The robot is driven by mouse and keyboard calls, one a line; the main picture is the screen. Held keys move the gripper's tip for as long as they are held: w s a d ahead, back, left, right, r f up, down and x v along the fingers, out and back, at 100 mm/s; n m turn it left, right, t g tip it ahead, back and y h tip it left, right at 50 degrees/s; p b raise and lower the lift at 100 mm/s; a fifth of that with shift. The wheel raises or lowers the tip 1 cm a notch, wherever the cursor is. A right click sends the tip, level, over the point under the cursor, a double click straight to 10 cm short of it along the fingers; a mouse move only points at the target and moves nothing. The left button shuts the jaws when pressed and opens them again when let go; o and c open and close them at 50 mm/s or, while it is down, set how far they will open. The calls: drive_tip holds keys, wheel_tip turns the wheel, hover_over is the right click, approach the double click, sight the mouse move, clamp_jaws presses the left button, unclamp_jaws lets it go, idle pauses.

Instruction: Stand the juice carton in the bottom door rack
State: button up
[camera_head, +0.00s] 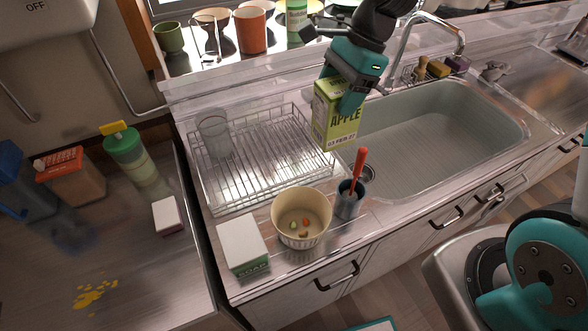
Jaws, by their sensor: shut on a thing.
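The juice carton (333,125) is green and white with "APPLE" lettering. It is upright, in front of the sink's left end and beside the right end of the wire dish rack. My gripper (349,98) comes down from above and is shut on the carton's upper part, hiding some of its top and right side. The carton's base appears near the rack's right edge; I cannot tell whether it touches anything. A bottom door rack is not in view.
The wire dish rack (262,180) holds a clear glass (214,134). A cream pot (301,217), a cup with a red-handled tool (349,198) and a soap box (243,244) stand in front. The sink basin (440,125) is empty. Cups (250,30) line the sill.

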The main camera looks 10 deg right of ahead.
wheel_tip(320, 180, down, 19)
drive_tip(key=p, duration=0.1)
drive_tip(key=shift+r+p, duration=0.15)
drive_tip(key=shift+p, duration=0.25)
drive_tip(key=o, duration=1.7)
